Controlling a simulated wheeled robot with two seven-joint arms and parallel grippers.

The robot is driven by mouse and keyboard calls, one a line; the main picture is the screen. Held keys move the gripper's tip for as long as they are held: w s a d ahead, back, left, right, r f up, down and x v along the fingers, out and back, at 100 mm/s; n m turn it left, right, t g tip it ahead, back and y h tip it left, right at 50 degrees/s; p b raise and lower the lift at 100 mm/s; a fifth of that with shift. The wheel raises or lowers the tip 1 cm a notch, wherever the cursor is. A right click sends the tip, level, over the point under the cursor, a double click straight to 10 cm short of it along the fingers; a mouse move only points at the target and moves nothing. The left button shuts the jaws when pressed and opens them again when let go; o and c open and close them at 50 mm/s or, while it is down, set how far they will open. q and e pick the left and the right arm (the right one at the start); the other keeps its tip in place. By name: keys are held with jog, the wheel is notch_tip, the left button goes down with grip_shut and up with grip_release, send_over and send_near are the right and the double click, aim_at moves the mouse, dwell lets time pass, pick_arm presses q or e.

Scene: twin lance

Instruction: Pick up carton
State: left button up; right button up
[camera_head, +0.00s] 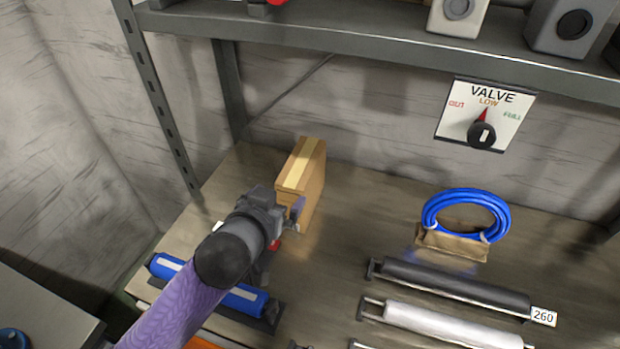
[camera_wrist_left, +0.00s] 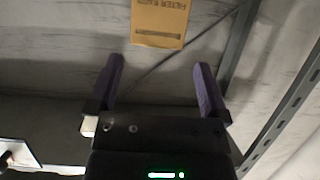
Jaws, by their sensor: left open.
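The carton (camera_head: 303,176) is a tan cardboard box with a paler tape strip along its top. It stands upright on the shelf board near the back left. In the left wrist view the carton (camera_wrist_left: 160,22) shows a printed label, upside down, at the top edge of the picture. My left gripper (camera_head: 290,214) is in front of the carton and overlaps its lower left in the head view. In the left wrist view its two purple fingers (camera_wrist_left: 158,65) are spread and empty, with the carton beyond the tips and roughly centred between them. My right gripper is not in view.
A coiled blue hose (camera_head: 466,192) on a brown holder stands to the right. A black roll (camera_head: 455,284) and a white roll (camera_head: 450,325) lie at front right. A blue cylinder (camera_head: 245,299) lies beneath my left arm. A valve panel (camera_head: 484,114) hangs behind, under the upper shelf (camera_head: 380,42).

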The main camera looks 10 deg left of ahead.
aim_at(289, 192)
pick_arm(q)
jog(key=b+x, duration=0.1)
jog(key=x, duration=0.3)
jog(key=f+b+x, duration=0.1)
jog(key=b+x, duration=0.1)
jog(key=x, duration=0.2)
jog(key=shift+d, duration=0.15)
jog(key=shift+r, duration=0.1)
jog(key=shift+c, duration=0.5)
grip_shut()
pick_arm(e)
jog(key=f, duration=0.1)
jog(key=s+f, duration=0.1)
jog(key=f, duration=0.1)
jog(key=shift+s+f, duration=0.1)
